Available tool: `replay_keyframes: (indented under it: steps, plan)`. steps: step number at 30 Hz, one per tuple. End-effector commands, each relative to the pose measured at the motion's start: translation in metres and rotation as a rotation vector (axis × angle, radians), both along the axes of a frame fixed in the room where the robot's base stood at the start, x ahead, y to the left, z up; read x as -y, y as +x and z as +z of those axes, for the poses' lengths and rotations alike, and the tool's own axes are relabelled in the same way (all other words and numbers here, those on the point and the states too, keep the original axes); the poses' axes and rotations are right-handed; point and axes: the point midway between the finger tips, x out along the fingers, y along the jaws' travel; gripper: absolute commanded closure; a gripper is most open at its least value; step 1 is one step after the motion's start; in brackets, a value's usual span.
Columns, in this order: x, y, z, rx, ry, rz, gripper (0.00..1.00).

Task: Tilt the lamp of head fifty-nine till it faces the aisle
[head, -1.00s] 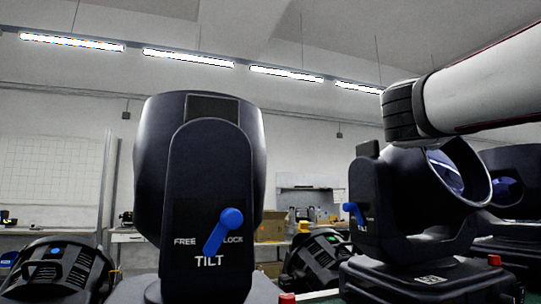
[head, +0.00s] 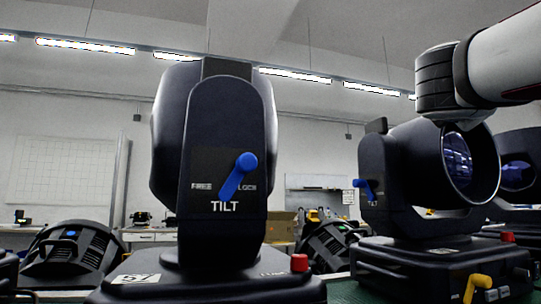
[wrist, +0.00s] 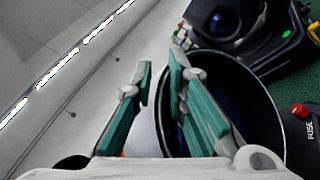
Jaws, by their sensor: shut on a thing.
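The middle moving head, whose small base label (head: 443,251) looks like 59, has a dark lamp (head: 410,165) with a round rim and bluish lens, facing right and partly towards the head camera. Its blue tilt lever (head: 364,187) points left; its lettering is too small to read. My gripper (wrist: 162,85), with teal-padded fingers, is shut on the lamp's rim, one finger outside and the other inside the opening. The rim also shows in the wrist view (wrist: 272,110). In the head view my wrist stands just above the lamp, and the fingers are mostly hidden.
A nearer head labelled 57 (head: 230,150) stands left, its blue lever (head: 238,175) leaning towards LOCK. Another head (head: 518,170) stands close on the right. A red fuse button (head: 507,238) and yellow lever (head: 478,286) sit on the middle head's base.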

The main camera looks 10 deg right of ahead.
Motion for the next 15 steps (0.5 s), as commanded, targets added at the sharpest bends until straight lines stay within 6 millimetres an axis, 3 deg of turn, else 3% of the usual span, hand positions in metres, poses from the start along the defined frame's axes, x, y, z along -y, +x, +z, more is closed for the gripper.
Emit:
replay_keyframes:
  steps: [1, 8, 9, 11, 15]
  plan:
    - [0.0057, 0.0055, -0.0123, -0.023, 0.012, -0.008, 1.0]
    - [0.006, 0.0053, -0.0123, -0.023, 0.012, -0.009, 1.0]
    - [0.006, 0.0053, -0.0123, -0.023, 0.012, -0.009, 0.77]
    - [0.0058, 0.0053, -0.0122, -0.022, 0.012, -0.008, 0.64]
    - [0.0041, 0.0052, -0.0108, -0.02, 0.011, -0.005, 0.63]
